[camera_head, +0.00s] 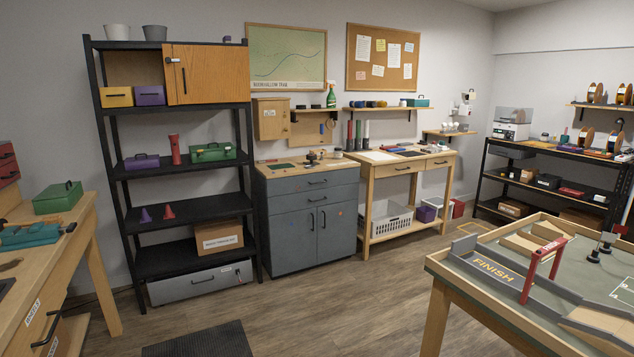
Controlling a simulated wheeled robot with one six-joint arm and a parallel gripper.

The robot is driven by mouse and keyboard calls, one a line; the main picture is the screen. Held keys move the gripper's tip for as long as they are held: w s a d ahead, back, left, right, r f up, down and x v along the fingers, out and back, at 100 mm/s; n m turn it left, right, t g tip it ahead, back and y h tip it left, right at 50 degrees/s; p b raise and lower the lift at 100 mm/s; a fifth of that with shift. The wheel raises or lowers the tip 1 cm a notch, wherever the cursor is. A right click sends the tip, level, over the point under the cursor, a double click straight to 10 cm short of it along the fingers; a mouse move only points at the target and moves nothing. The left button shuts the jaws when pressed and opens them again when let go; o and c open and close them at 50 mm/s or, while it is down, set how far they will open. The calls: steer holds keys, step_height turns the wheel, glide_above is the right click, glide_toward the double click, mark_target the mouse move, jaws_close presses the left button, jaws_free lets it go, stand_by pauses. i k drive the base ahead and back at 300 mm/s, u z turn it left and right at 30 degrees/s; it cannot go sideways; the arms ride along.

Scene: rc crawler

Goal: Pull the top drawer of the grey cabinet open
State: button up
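The grey cabinet (306,246) stands against the back wall, left of the middle of the head view, with a wooden top. Its top drawer (314,182) has a dark bar handle (317,182) and sits flush with the front, closed. A second drawer (314,198) lies below it, also closed, above two doors with upright dark handles. My gripper does not show in this view, so its distance to the drawer cannot be seen.
A black shelf rack (118,205) stands close on the cabinet's left and a wooden workbench (367,203) on its right. A track table (436,264) fills the lower right. A dark mat (198,343) lies in front. The wood floor (340,310) before the cabinet is clear.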

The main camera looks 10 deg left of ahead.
mark_target(281, 185)
steer(key=u, duration=0.4)
steer(key=i, duration=0.95)
steer(key=u, duration=0.8)
steer(key=i, duration=3.6)
steer(key=z, duration=1.5)
steer(key=i, duration=1.1)
steer(key=z, duration=0.6)
